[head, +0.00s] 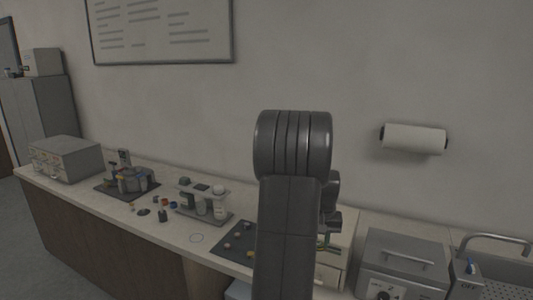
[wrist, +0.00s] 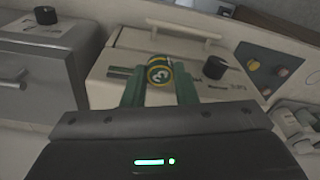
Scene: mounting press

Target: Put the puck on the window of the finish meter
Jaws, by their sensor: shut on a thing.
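My gripper (wrist: 160,88) shows in the wrist view with two green fingers shut on a round puck (wrist: 158,72). The puck has a yellow and black face with a light mark on it. It is held in front of a cream-coloured box with a black knob; I cannot tell whether it touches the box. In the head view my arm hides most of the gripper and the puck. I cannot pick out the finish meter or its window with certainty in either view.
The cream box (wrist: 120,62) has a bar handle. A dark mat (head: 225,252) holds several small pucks. Further left are a small stand (head: 203,203), a dark tray (head: 108,188) and a grey cabinet (head: 70,157).

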